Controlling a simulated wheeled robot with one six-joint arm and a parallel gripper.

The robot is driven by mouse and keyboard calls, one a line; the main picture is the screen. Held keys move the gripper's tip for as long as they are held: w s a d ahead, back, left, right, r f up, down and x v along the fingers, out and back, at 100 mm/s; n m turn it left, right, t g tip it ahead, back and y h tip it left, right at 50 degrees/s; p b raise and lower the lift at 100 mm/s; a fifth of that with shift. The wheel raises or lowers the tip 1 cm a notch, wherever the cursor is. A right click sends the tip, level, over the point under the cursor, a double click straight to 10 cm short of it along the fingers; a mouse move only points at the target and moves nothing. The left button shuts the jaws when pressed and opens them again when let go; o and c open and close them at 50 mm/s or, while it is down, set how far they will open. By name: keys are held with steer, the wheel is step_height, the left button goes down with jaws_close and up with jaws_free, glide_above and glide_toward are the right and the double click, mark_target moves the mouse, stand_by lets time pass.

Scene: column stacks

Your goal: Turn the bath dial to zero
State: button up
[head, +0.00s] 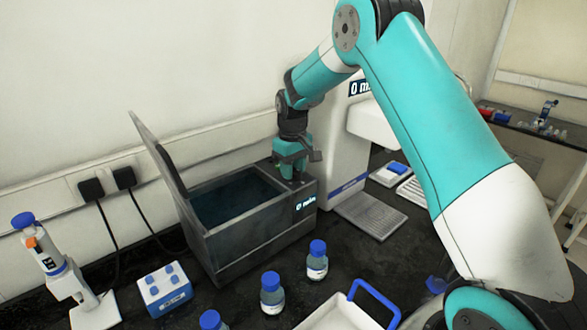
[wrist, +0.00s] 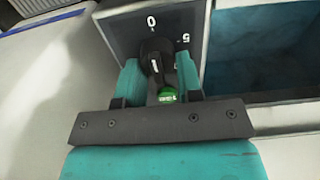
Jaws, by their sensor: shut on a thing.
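The grey water bath (head: 250,235) stands on the dark bench, lid raised, with dark liquid inside. Its front display (head: 306,202) seems to read "0 min". The black bath dial (wrist: 154,48) sits on its panel in the wrist view, with "0" printed above and "5" at the upper right. A white mark on the dial points roughly up toward the 0; its exact alignment is hard to tell. My gripper (head: 291,170) is over the bath's right end, hiding the dial in the head view. In the wrist view its teal fingers (wrist: 158,75) are shut on the dial.
Several blue-capped bottles (head: 272,293) and a white tray with a blue handle (head: 370,300) stand in front of the bath. A blue-and-white box (head: 165,290) and a pipette stand (head: 60,270) are at left. A tall white machine (head: 345,150) stands close at right.

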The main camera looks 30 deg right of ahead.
steer(key=shift+r, duration=0.15)
steer(key=o, duration=0.9)
step_height(320, 180, up, 17)
steer(key=b, duration=0.3)
steer(key=shift+r+b, duration=0.15)
steer(key=shift+b, duration=0.15)
steer(key=s+a+f+n+y, duration=0.1)
steer(key=s+a+n, duration=0.2)
steer(key=s+a, duration=1)
steer(key=s+a+f+y, duration=0.1)
steer(key=s+a+f, duration=0.1)
steer(key=s, duration=0.5)
steer(key=s+a+f+n+y+b, duration=0.1)
steer(key=s+a+f, duration=0.1)
steer(key=s, duration=0.6)
steer(key=s+a+f+y, duration=0.1)
steer(key=s+a+f, duration=0.1)
steer(key=s, duration=0.5)
steer(key=shift+s+a+f+n, duration=0.15)
steer(key=shift+s+f+n, duration=0.15)
steer(key=shift+s, duration=0.1)
